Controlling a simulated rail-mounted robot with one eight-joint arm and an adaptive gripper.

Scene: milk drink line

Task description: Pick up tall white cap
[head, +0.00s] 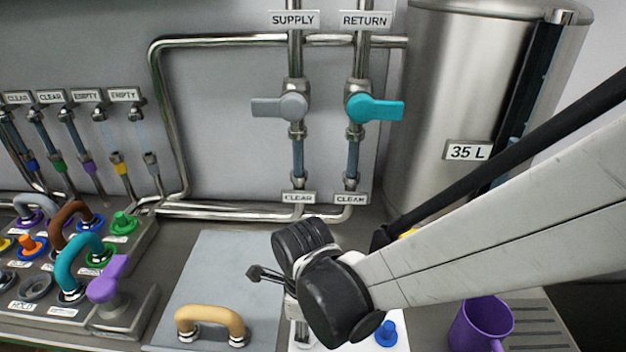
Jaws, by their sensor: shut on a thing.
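My gripper (300,310) is at the bottom centre of the head view, seen from behind and above over the white plate at the counter's front. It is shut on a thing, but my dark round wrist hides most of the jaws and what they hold. I cannot make out a tall white cap for certain. A pale part shows at the left of the wrist, and I cannot tell whether it is the cap or part of my gripper.
A blue cap (387,333) stands close right of my wrist, with a purple mug (478,325) farther right. A tan handle (210,322) sits on the grey panel (215,270) at left. Coloured handles, including a teal one (72,262), crowd the far left. Pipes and a steel tank (455,90) stand behind.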

